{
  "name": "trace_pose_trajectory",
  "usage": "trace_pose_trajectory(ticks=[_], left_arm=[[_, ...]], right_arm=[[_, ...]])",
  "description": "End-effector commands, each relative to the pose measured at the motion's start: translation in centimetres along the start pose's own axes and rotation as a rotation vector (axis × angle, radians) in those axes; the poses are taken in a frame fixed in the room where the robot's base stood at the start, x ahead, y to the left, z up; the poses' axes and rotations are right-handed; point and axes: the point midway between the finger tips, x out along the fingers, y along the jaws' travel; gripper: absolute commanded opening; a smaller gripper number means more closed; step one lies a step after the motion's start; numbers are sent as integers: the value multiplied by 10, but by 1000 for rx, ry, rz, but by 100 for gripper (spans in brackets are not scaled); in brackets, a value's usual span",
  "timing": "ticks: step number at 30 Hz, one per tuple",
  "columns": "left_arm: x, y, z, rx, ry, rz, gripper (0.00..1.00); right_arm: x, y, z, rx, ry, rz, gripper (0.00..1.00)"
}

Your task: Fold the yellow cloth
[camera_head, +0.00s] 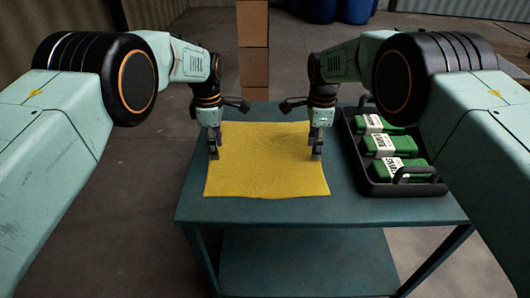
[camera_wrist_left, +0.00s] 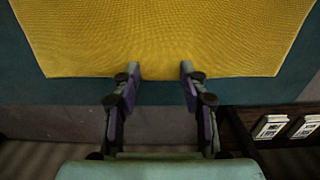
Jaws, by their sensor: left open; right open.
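The yellow cloth (camera_head: 266,172) lies flat and spread out on the teal table. In the left wrist view the cloth (camera_wrist_left: 165,40) fills the upper part, with one straight edge running between my fingertips. My left gripper (camera_head: 214,153) points down at the cloth's left side. In the left wrist view its two fingers (camera_wrist_left: 160,72) are apart with nothing held between them. My right gripper (camera_head: 316,153) points down at the cloth's right side, its fingers open. Whether either gripper touches the cloth, I cannot tell.
The teal table (camera_head: 290,210) has bare room in front of the cloth. A black tray (camera_head: 405,190) with several green labelled packs (camera_head: 392,146) stands right of the cloth. Stacked cardboard boxes (camera_head: 253,45) and blue barrels (camera_head: 338,10) are behind the table.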

Motion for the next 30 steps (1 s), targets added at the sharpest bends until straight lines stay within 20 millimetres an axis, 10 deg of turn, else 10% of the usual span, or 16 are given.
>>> trace_pose_trajectory(ticks=[30], left_arm=[[8,-1,0,0,0,-4,17]], right_arm=[[8,1,0,0,0,4,17]])
